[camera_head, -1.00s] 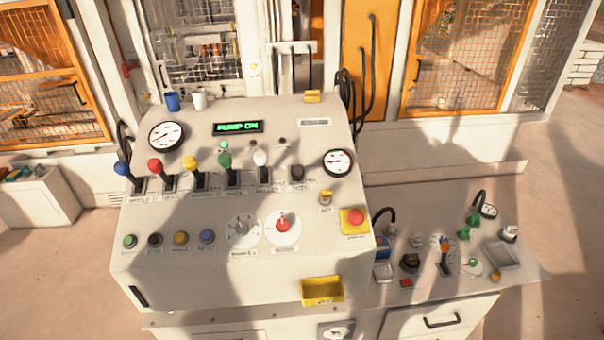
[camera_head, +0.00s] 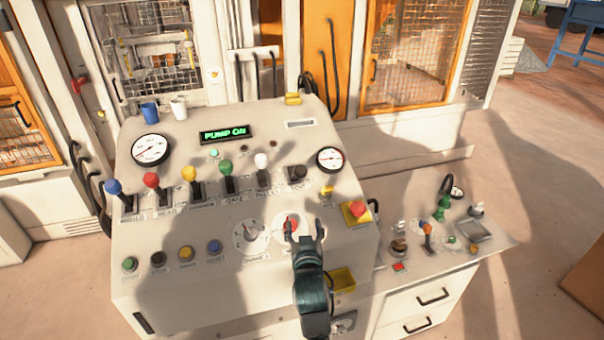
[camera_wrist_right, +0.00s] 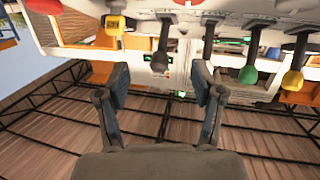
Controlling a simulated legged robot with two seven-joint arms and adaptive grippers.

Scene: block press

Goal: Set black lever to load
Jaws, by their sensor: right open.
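The black lever (camera_head: 298,172) is the rightmost of the row of coloured levers on the sloped panel. Its label is too small to read. In the right wrist view the black lever (camera_wrist_right: 160,62) appears between the two fingers, beyond the tips. My right gripper (camera_head: 305,230) is open and empty. It is over the red dial, below the black lever and apart from it. The fingers also show in the right wrist view (camera_wrist_right: 162,85). My left gripper is not in view.
The white lever (camera_head: 261,162) and green lever (camera_head: 226,168) stand left of the black one. A small yellow switch (camera_head: 327,191) and a red button on a yellow plate (camera_head: 356,209) sit to its right. The display (camera_head: 224,133) reads PUMP ON.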

